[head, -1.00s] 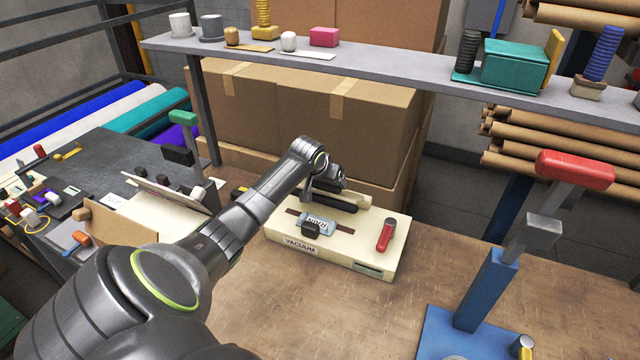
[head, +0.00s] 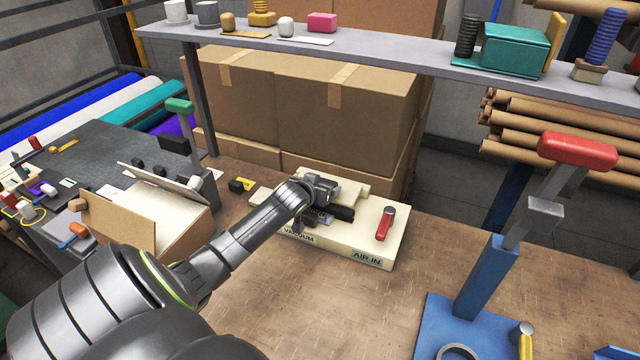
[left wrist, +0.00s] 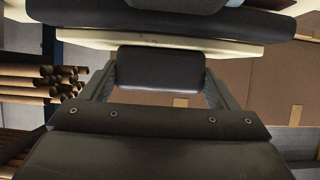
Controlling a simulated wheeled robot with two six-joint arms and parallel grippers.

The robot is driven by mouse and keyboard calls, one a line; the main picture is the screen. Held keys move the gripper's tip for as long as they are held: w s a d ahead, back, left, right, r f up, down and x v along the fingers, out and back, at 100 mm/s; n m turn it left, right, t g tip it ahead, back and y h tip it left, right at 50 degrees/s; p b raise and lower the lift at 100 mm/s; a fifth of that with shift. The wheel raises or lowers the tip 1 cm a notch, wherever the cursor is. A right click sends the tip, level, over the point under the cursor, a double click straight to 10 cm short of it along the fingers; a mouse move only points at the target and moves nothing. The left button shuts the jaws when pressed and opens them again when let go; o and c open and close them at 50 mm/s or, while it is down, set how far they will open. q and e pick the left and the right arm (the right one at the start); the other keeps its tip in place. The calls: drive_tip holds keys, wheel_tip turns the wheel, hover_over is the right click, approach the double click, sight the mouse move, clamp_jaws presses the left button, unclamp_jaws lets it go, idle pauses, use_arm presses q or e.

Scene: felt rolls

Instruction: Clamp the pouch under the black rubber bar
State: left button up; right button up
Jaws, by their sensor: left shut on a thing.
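The cream vacuum sealer (head: 350,245) stands on the bench in the head view. Its cream lid (head: 345,180) carries the black rubber bar (head: 343,212) along its front underside. The blue-grey pouch (head: 312,219) lies on the sealer below the bar, mostly hidden by my arm. My left gripper (head: 320,188) is above the lid, shut on a black block that appears to be the lid's handle (left wrist: 160,68). The left wrist view, upside down, shows the lid edge (left wrist: 150,40), the bar (left wrist: 205,20) and a sliver of the pouch (left wrist: 170,4). I cannot tell whether bar and pouch touch.
A red-handled lever (head: 385,224) sits on the sealer's right side. A blue stand with a red handle (head: 577,149) is at the right. An open carton (head: 160,225) stands at the left, cardboard boxes (head: 345,120) behind.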

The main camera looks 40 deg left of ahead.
use_arm(q)
drive_tip(key=shift+s+f, duration=0.3)
drive_tip(key=shift+f, duration=0.4)
drive_tip(key=o, duration=1)
drive_tip(key=shift+d, duration=0.1)
drive_tip(key=o, duration=0.3)
drive_tip(key=shift+w+r, duration=0.1)
drive_tip(key=shift+r, duration=0.15)
drive_tip(key=shift+r, duration=0.1)
drive_tip(key=shift+s+r, duration=0.15)
drive_tip(key=shift+s, duration=0.1)
drive_tip(key=v, duration=1.6)
drive_tip(key=shift+s+d+r+b, duration=0.15)
drive_tip(key=shift+s+d+b, duration=0.05)
drive_tip(key=shift+s+b, duration=0.15)
